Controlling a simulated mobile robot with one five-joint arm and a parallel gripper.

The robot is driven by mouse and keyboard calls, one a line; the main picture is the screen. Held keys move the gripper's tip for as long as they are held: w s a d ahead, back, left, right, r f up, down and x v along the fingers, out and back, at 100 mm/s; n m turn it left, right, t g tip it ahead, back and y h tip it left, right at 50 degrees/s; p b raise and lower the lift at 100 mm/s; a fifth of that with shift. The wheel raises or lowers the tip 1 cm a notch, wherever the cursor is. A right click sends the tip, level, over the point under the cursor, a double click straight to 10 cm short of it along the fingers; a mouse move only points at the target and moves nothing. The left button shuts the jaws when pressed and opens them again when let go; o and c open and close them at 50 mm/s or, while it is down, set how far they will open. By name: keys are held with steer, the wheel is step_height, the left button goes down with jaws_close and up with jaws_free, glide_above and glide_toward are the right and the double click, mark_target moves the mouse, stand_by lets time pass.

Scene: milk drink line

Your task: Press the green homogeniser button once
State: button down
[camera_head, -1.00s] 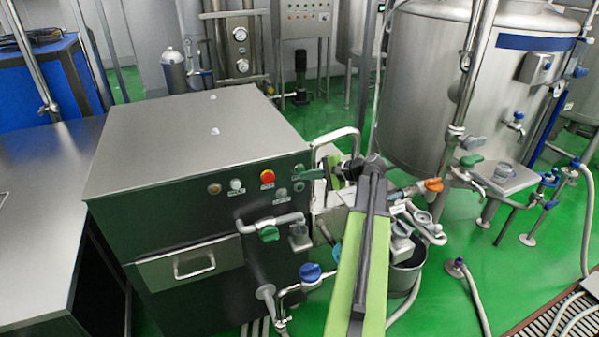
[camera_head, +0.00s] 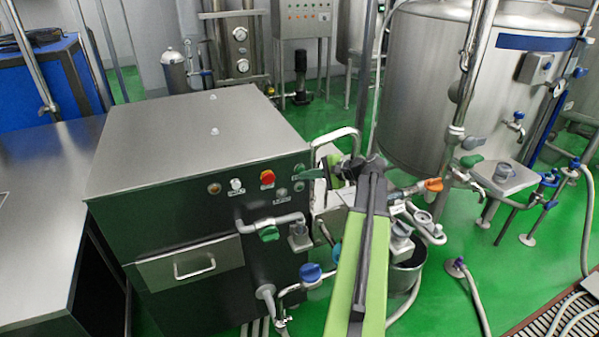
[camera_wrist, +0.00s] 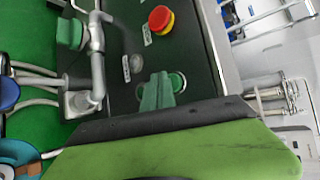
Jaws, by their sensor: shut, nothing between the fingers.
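The homogeniser (camera_head: 190,140) is a dark-fronted box with a steel top, at left centre in the head view. Its green button (camera_wrist: 179,79) shows partly in the wrist view, at the right end of the control row. My gripper (camera_wrist: 157,88) has green fingers, shut together and empty. The fingertips are right at the green button and cover part of it. I cannot tell whether they touch it or whether it is pressed in. In the head view my gripper (camera_head: 310,174) is at the panel's upper right corner.
A red stop button (camera_head: 267,178) on a yellow base and a white knob (camera_head: 236,185) are on the same panel. A pipe with a green valve handle (camera_head: 269,233) runs below them. A large steel tank (camera_head: 430,90) stands at the right.

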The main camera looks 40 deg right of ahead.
steer(key=shift+w+d, duration=0.1)
steer(key=shift+w, duration=0.1)
steer(key=shift+w+d, duration=0.15)
steer(key=shift+w, duration=0.25)
stand_by(0.7)
steer(key=shift+s, duration=0.1)
steer(key=shift+s+a, duration=0.3)
steer(key=shift+s, duration=0.4)
steer(key=s, duration=0.1)
steer(key=s+a, duration=0.1)
steer(key=s, duration=0.1)
steer(key=s+a, duration=0.1)
steer(key=shift+s, duration=0.3)
stand_by(0.8)
